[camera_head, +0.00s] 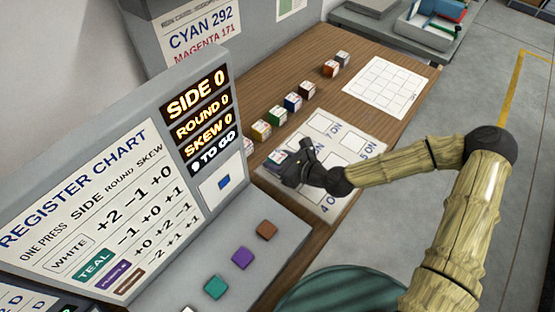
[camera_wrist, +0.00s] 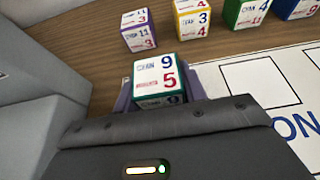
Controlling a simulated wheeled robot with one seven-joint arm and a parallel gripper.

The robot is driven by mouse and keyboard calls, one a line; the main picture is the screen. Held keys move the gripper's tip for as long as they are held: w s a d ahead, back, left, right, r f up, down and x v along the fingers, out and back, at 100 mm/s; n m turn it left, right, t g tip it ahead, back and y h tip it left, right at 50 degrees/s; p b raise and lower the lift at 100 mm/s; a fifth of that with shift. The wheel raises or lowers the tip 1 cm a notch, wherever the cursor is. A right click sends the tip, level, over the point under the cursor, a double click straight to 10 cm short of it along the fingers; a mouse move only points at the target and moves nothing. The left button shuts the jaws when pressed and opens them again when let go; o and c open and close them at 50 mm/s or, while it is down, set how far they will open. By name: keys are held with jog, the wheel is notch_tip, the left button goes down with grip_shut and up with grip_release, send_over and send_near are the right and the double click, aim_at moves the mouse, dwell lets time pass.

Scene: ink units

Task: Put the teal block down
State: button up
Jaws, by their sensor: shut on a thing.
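The teal block (camera_wrist: 157,72) is held in my gripper in the wrist view. Its top face is white with a teal edge and reads CYAN 9 and MAGENTA 5. My gripper (camera_head: 281,160) is shut on it, over the near left part of a pale mat (camera_head: 322,123) printed with square outlines and ON labels. In the head view the block (camera_head: 277,157) shows only as a small bit at the gripper's tip. I cannot tell whether its underside touches the mat.
Several coloured blocks, among them a yellow one (camera_head: 261,130) and a green one (camera_head: 275,116), stand in a row along the wooden table. A white grid sheet (camera_head: 383,87) lies farther back. A console with a register chart (camera_head: 90,210) and coloured buttons (camera_head: 242,258) stands at left.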

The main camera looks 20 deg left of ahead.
jog(key=shift+f, duration=0.2)
jog(key=o, duration=1)
jog(key=shift+c, duration=0.2)
jog(key=shift+r, duration=0.1)
jog(key=v, duration=1.1)
jog(key=shift+w+d, duration=0.1)
jog(key=shift+s+d+r, duration=0.25)
jog(key=shift+d, duration=0.1)
